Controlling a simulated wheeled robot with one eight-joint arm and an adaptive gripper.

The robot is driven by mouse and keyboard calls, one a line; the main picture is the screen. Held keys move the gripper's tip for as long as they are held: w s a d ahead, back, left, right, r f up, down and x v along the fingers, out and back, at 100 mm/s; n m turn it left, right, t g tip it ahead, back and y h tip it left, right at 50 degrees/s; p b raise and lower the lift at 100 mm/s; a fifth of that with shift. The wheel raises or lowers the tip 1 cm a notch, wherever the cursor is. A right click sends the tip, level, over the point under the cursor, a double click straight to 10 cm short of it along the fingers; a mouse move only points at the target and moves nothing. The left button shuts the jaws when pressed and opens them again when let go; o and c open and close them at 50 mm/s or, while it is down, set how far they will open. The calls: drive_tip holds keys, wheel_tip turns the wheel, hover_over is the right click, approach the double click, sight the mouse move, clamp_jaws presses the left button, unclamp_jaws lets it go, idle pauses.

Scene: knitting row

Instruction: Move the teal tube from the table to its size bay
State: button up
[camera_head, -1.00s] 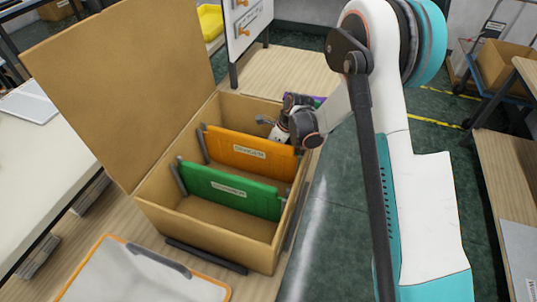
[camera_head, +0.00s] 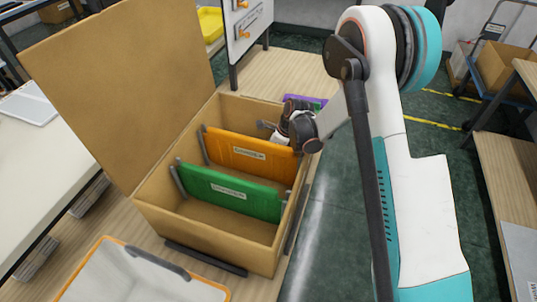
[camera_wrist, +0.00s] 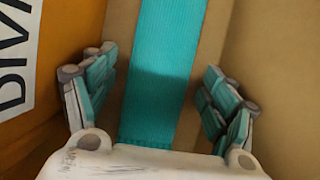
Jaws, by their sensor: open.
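The teal tube (camera_wrist: 168,60), a ribbed knit strip, lies on the cardboard floor inside the divided box in the wrist view, beside the orange divider (camera_wrist: 45,60). My gripper (camera_wrist: 158,78) is open, with one finger on each side of the tube and visible gaps to both. In the head view my gripper (camera_head: 272,128) is down inside the cardboard box (camera_head: 160,215), behind the orange divider (camera_head: 250,153). The tube is hidden in the head view by the divider and my arm.
A green divider (camera_head: 230,193) stands in front of the orange one. A purple divider (camera_head: 300,98) shows partly behind my gripper. The box's raised lid (camera_head: 120,85) stands at the left. A white, orange-rimmed bin (camera_head: 130,280) sits in front.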

drive_tip(key=p+v, duration=0.4)
drive_tip(key=v, duration=0.8)
